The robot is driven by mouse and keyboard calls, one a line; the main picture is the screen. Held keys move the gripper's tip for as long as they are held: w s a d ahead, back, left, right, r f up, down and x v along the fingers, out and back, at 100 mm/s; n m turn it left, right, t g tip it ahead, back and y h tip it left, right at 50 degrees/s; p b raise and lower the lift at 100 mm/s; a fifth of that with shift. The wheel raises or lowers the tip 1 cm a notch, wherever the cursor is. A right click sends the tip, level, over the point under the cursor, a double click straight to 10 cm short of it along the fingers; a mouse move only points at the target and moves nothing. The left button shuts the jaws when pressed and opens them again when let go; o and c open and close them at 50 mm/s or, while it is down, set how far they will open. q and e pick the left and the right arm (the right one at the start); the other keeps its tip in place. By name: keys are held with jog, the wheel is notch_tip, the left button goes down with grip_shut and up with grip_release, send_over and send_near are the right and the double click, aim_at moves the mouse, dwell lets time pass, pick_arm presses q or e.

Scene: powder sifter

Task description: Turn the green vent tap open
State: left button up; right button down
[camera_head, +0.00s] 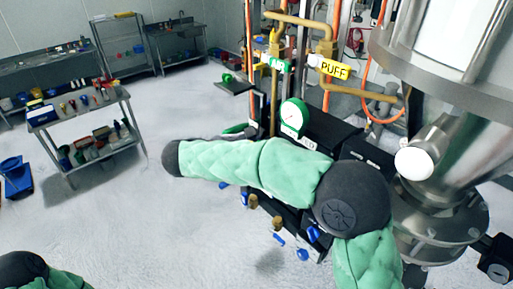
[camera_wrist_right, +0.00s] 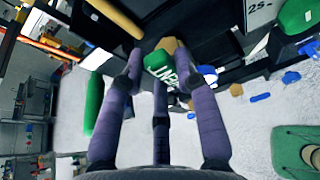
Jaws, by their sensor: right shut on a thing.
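The green vent tap (camera_wrist_right: 158,72), with white lettering, shows between the fingers in the right wrist view. My right gripper (camera_wrist_right: 160,82) is shut on it, with its purple fingers on either side. A tan fitting sits just behind the tap. In the head view my right arm, in a green sleeve, crosses in front of the black panel. Its gripper and the vent tap are hidden there. My left gripper is outside both views; only a bit of the left arm shows at the lower left.
A green-rimmed gauge (camera_head: 293,115) stands above the arm. A yellow PUFF tag (camera_head: 334,68) and a green tag (camera_head: 278,66) hang on the pipes. The steel vessel (camera_head: 440,215) is close on the right. A loaded cart (camera_head: 78,105) stands left; the floor between is clear.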

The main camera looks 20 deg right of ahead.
jog(key=shift+w+f+n, duration=0.1)
jog(key=shift+w+n, duration=0.05)
jog(key=shift+n, duration=0.15)
dwell(0.4)
jog(key=c, duration=0.9)
grip_release()
jog(key=shift+w, duration=0.1)
jog(key=v, duration=1.2)
jog(key=shift+w+a, duration=0.1)
